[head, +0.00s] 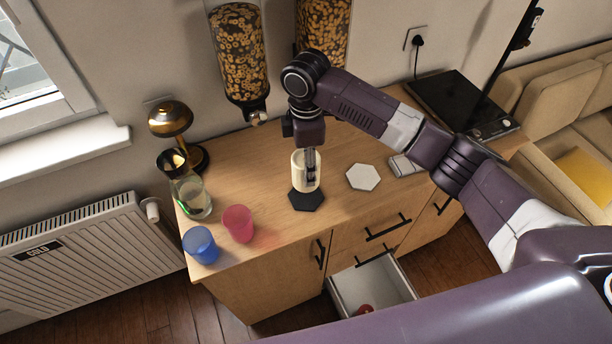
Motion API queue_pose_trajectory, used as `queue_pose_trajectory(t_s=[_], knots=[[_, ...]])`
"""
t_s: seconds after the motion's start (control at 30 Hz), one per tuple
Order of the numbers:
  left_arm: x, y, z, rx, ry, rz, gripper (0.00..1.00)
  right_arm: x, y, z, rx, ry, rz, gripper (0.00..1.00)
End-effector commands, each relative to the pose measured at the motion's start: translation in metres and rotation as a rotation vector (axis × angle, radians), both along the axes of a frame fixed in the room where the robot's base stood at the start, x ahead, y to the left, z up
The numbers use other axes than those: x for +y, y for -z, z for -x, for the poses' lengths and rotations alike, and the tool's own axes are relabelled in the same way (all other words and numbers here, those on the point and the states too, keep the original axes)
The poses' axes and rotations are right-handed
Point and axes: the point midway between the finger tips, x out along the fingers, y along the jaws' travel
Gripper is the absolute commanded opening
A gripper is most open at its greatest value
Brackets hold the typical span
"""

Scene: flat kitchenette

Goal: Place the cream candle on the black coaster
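The cream candle (297,174) is upright at the black coaster (308,203), a dark hexagon on the wooden counter. The candle's base overlaps the back part of the coaster in the head view; I cannot tell whether it touches it or hangs just above. My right gripper (310,174) points straight down at the candle from above. One finger shows in front of the candle's side; the other finger is hidden, so its grip on the candle is unclear. My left gripper is out of view.
A white hexagonal coaster (363,177) lies right of the candle. A pink cup (238,223), blue cup (201,245), glass carafe (194,198) and brass lamp (170,120) stand left. Cereal dispensers (238,55) hang behind. A drawer (372,285) is open below.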

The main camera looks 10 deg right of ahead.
Motion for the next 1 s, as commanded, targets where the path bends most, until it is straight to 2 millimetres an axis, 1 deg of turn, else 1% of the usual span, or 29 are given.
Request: queue_pose_trajectory(t_s=[0.03, 0.1, 0.23, 0.4, 0.5, 0.9, 0.93, 1.0], knots=[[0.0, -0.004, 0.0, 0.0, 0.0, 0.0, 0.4, 0.0, 0.006, 0.001, 0.001, -0.001, 0.0, 0.15], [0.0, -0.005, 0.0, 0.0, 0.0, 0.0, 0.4, 0.001, 0.014, 0.0, -0.001, 0.0, -0.001, 0.15], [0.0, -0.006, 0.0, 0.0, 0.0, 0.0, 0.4, 0.001, 0.024, 0.0, 0.0, -0.001, -0.001, 0.15], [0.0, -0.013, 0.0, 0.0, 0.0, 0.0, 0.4, 0.001, 0.049, 0.0, 0.001, 0.0, 0.0, 0.15], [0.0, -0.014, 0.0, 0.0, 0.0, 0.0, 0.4, 0.001, 0.06, 0.0, -0.001, 0.0, -0.001, 0.15], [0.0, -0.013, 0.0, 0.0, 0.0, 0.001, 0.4, 0.001, 0.066, 0.0, -0.002, -0.001, -0.001, 0.15], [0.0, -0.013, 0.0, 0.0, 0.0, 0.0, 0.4, 0.001, 0.066, 0.0, -0.001, -0.001, -0.001, 0.5], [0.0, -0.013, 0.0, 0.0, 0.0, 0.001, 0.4, 0.0, 0.066, 0.0, -0.001, -0.001, -0.001, 0.58]])
